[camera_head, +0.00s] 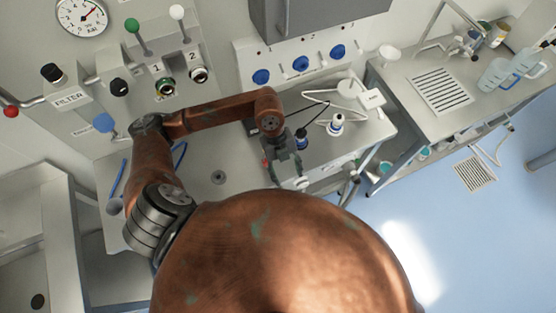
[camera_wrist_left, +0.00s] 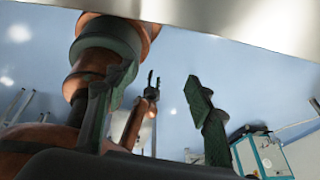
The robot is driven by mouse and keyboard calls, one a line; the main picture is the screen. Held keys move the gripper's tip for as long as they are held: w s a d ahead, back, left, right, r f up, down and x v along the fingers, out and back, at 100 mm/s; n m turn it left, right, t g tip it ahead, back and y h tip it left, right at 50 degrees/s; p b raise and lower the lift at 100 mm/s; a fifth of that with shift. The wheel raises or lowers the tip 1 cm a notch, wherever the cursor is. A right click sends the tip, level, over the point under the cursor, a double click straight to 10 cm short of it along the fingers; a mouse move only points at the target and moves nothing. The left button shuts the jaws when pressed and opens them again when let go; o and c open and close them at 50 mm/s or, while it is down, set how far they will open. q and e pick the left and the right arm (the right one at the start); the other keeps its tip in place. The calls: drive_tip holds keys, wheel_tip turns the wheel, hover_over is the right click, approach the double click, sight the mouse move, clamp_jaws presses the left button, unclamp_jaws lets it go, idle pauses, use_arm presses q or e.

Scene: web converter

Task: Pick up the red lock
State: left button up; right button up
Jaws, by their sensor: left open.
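My left gripper (camera_head: 287,168) is over the front edge of the steel bench, pointing down, in the head view. Its two dark green fingers stand wide apart with nothing between them in the left wrist view (camera_wrist_left: 160,85). A tiny red spot (camera_head: 265,161) shows just left of the gripper in the head view; I cannot tell whether it is the red lock. No red lock shows clearly in either view. A second, distant gripper (camera_wrist_left: 153,80), apparently my right one, shows small in the left wrist view; its opening is too small to judge.
Small bottles (camera_head: 336,124) and a white device (camera_head: 371,99) stand on the bench right of the gripper. A wall panel carries a gauge (camera_head: 82,15), valves and a red knob (camera_head: 11,111). A second bench (camera_head: 400,95) stands at right. Blue floor (camera_head: 460,230) is open at lower right.

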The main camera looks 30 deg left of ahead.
sight(266, 161)
use_arm(q)
drive_tip(key=w+a+y, duration=0.1)
drive_tip(key=a, duration=0.2)
drive_tip(key=w+a+t+y, duration=0.1)
drive_tip(key=a, duration=0.2)
drive_tip(key=w+a+t+y, duration=0.1)
drive_tip(key=a, duration=0.2)
drive_tip(key=shift+w+a+r+n+y, duration=0.2)
drive_tip(key=shift+w+a+n+y, duration=0.1)
drive_tip(key=shift+a, duration=0.05)
drive_tip(key=shift+a+f, duration=0.2)
drive_tip(key=shift+f, duration=0.1)
drive_tip(key=shift+w+f+p, duration=0.15)
drive_tip(key=shift+f+p, duration=0.05)
drive_tip(key=shift+f, duration=0.95)
drive_tip(key=shift+w+f+p, duration=0.15)
drive_tip(key=shift+w+f, duration=0.05)
drive_tip(key=shift+f, duration=0.95)
drive_tip(key=shift+w+f+p, duration=0.15)
drive_tip(key=shift+f+p, duration=0.05)
drive_tip(key=shift+f, duration=0.95)
drive_tip(key=c, duration=1.2)
